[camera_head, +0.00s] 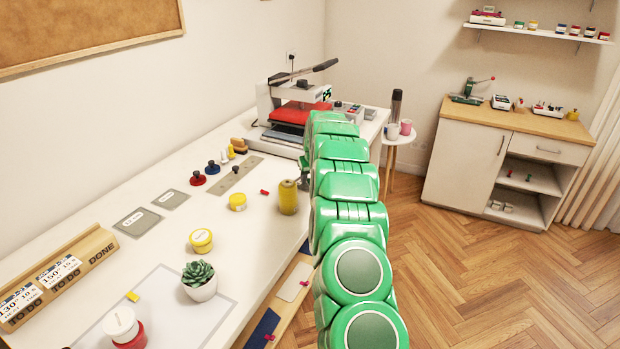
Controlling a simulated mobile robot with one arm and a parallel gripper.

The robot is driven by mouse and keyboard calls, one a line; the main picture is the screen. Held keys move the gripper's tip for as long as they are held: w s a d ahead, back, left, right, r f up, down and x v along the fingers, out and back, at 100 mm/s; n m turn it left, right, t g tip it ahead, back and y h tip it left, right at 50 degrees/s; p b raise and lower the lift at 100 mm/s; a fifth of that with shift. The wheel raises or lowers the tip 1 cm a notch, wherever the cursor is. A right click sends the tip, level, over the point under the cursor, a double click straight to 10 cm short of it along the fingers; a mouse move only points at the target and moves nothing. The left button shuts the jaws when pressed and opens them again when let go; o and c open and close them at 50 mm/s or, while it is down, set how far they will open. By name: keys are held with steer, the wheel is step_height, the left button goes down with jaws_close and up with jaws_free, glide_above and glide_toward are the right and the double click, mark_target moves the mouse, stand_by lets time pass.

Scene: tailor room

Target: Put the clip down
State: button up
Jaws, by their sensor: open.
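My green arm reaches away along the table's right side. Part of what looks like my gripper (304,176) shows at the arm's left edge, near the table's far right edge. Most of it is hidden behind the arm, and I see nothing held in it. A small red clip (265,192) lies on the white table (170,245), left of a yellow spool (288,197). A small yellow clip-like piece (133,296) lies at the near left. Small red pieces (303,283) also show on panels at the table's front side. I cannot tell which clip is meant.
A heat press (292,105) stands at the table's far end. Yellow jars (201,240), a potted succulent (199,280), stamps (198,178), grey plates (137,221) and a wooden card holder (60,275) stand on the table. A cabinet (500,165) stands at the back right. Floor is clear.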

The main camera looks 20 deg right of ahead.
steer(key=shift+r, duration=0.15)
steer(key=v, duration=1.1)
steer(key=s+a+r+g, duration=0.1)
steer(key=s+a+r, duration=0.35)
steer(key=s, duration=0.45)
steer(key=s+a+r+n+g+y, duration=0.1)
steer(key=s+a+r, duration=0.2)
steer(key=s+a, duration=0.45)
steer(key=s+a+r+g, duration=0.1)
steer(key=s+a+r, duration=0.25)
steer(key=s, duration=0.75)
steer(key=s+a+f+g, duration=0.1)
steer(key=s, duration=1.8)
steer(key=s+a+f+m+g+h, duration=0.1)
steer(key=s+a+f+g, duration=0.1)
steer(key=s, duration=1.7)
steer(key=shift+a+f, duration=0.15)
steer(key=shift+f, duration=0.15)
